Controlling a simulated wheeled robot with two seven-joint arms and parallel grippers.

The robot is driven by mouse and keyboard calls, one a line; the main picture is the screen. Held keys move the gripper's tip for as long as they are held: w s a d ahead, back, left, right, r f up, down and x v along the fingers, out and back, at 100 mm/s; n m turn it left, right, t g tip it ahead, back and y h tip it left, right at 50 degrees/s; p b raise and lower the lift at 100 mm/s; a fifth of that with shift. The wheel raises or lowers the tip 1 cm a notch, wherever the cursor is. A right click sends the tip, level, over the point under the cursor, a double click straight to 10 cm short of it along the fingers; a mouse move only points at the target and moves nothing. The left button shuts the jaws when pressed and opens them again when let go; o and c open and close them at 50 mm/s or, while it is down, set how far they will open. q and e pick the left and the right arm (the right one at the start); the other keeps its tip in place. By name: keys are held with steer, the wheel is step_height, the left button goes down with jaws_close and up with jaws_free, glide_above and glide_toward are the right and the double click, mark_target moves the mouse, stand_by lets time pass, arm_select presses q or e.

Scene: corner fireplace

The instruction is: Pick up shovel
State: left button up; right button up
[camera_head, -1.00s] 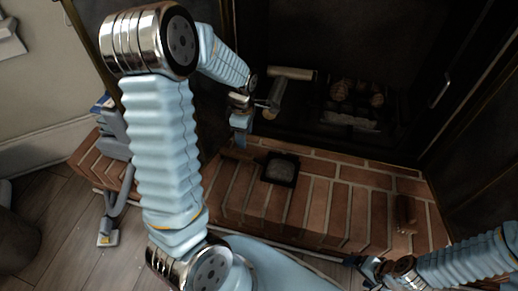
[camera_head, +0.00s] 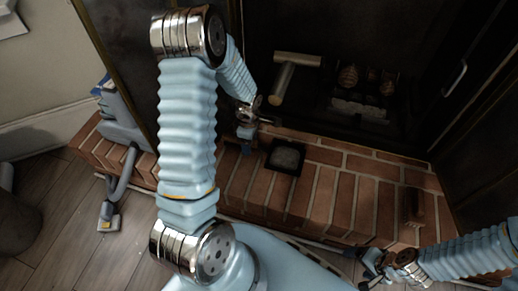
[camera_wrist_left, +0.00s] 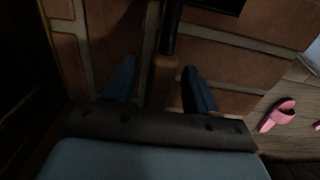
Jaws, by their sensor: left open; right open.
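The shovel's dark square pan (camera_head: 286,157) lies on the brick hearth in the head view. In the left wrist view its dark shaft (camera_wrist_left: 172,28) and brown handle (camera_wrist_left: 163,78) run between the fingers of my left gripper (camera_wrist_left: 158,88). That gripper is open, with one finger on each side of the handle and gaps showing. In the head view my left gripper (camera_head: 247,131) is at the back left of the pan, and the handle is mostly hidden there. My right gripper (camera_head: 372,270) is open near the hearth's front edge at lower right.
The brick hearth (camera_head: 325,190) fronts the dark fireplace. A T-shaped pale tool (camera_head: 285,84) and several logs (camera_head: 365,78) are in the firebox. A brown object (camera_head: 413,207) stands at the hearth's right. A vacuum cleaner (camera_head: 122,125) is at left. A pink slipper (camera_wrist_left: 277,115) lies on the floor.

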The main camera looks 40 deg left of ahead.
arm_select(q)
steer(key=shift+f, duration=0.4)
steer(key=c, duration=1)
steer(key=shift+r, duration=0.1)
steer(key=shift+c, duration=0.2)
steer(key=shift+r, duration=0.1)
